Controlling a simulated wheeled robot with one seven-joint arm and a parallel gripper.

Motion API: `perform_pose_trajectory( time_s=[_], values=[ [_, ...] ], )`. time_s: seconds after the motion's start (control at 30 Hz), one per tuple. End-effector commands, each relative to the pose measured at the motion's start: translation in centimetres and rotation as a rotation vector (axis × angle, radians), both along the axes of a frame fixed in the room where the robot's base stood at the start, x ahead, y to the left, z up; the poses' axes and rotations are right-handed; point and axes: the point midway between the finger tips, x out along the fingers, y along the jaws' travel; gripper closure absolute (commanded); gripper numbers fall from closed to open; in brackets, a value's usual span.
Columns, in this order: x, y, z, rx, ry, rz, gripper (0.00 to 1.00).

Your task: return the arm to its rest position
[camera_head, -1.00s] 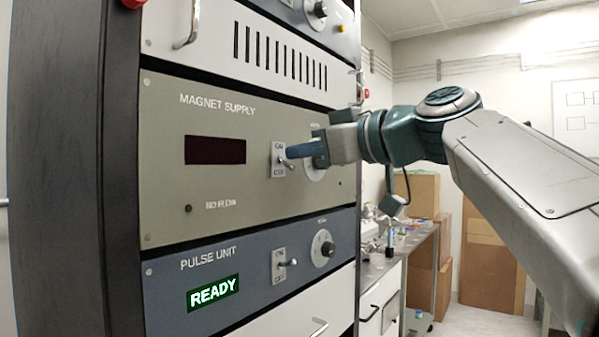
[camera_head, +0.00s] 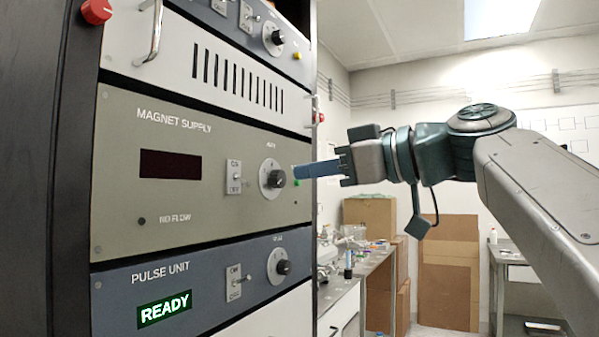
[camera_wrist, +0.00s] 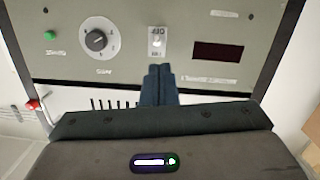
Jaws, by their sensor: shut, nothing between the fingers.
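My gripper (camera_head: 303,171) is shut and empty, with its blue fingers pointing left at the right part of the magnet supply panel (camera_head: 190,221). In the head view the fingertips appear just right of the panel's round knob (camera_head: 277,179); I cannot tell the exact gap. The wrist view shows the shut fingers (camera_wrist: 158,72) in front of the panel, below its toggle switch (camera_wrist: 158,42). The switch also shows uncovered in the head view (camera_head: 235,177). My arm reaches in from the right.
The pulse unit (camera_head: 210,262) below shows a green READY display (camera_head: 164,309). A red button (camera_head: 97,11) sits at the rack's upper left. A cluttered bench (camera_head: 345,290) and cardboard boxes (camera_head: 448,270) stand behind. The space between rack and arm looks open.

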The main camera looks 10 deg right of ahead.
Motion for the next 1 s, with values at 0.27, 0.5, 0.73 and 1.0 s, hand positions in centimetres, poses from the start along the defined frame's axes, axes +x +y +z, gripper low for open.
perform_pose_trajectory(
  time_s=[0.27,0.5,0.73,1.0],
  values=[
    [0.0,-0.2,0.0,-0.001,0.000,-0.004,1.00],
    [0.4,-0.1,-0.5,0.000,0.033,-0.014,1.00],
    [2.4,-0.9,-6.8,-0.012,0.362,-0.156,1.00],
    [0.8,-2.4,-19.4,-0.109,0.814,-0.432,1.00]
  ],
)
